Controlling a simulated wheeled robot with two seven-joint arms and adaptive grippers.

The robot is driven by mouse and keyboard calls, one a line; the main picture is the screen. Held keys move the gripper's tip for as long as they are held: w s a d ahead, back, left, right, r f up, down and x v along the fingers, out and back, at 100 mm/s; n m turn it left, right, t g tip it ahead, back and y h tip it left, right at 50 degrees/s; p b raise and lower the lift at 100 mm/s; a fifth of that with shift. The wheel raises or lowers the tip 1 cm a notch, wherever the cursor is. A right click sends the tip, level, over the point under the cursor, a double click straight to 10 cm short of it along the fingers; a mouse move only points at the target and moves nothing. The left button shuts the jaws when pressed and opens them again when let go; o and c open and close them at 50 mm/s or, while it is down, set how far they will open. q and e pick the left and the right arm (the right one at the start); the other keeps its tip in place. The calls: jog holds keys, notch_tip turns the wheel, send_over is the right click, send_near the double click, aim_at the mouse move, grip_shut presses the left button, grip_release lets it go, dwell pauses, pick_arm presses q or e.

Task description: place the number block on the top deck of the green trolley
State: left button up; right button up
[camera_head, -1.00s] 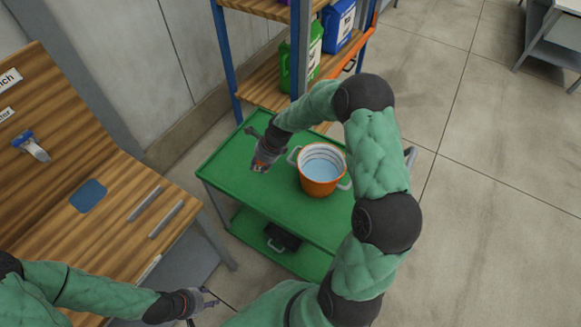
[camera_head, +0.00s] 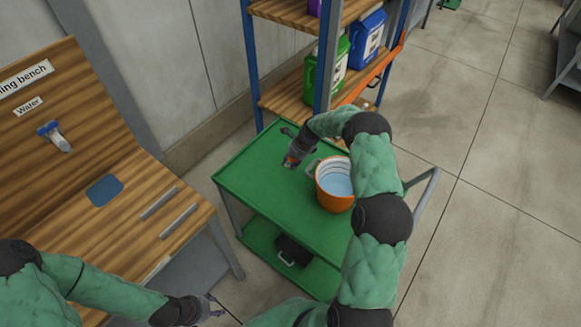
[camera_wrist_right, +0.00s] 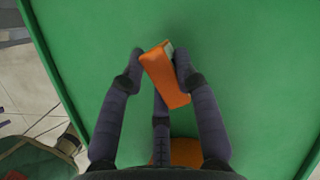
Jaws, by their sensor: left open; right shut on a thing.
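The orange number block (camera_wrist_right: 168,80) with a pale end face is held between the fingers of my right gripper (camera_wrist_right: 158,66) in the right wrist view. The bare green deck lies below it; I cannot tell whether the block touches the deck. In the head view my right gripper (camera_head: 291,162) is over the back left part of the green trolley's top deck (camera_head: 262,185), and the block is mostly hidden there. My left gripper (camera_head: 212,307) is open and empty, low in the picture, in front of the trolley.
An orange bucket (camera_head: 331,203) with a pale blue inside stands on the top deck, right of my right gripper. A dark case (camera_head: 292,250) is on the lower deck. A wooden bench (camera_head: 130,222) is at left, and a shelf rack (camera_head: 285,92) stands behind.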

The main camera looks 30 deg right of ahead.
aim_at(291, 165)
jog(key=shift+w+d+f, duration=0.1)
jog(key=shift+d+f, duration=0.05)
jog(key=shift+f, duration=1.65)
jog(key=shift+f+b, duration=0.15)
jog(key=shift+b, duration=0.2)
jog(key=o, duration=1)
jog(key=shift+o, duration=0.2)
jog(key=shift+d+r, duration=0.1)
jog(key=shift+r, duration=0.3)
jog(key=p+v, duration=0.1)
jog(key=v, duration=1)
jog(key=shift+r+p, duration=0.2)
jog(key=shift+p, duration=0.15)
jog(key=shift+d+r, duration=0.1)
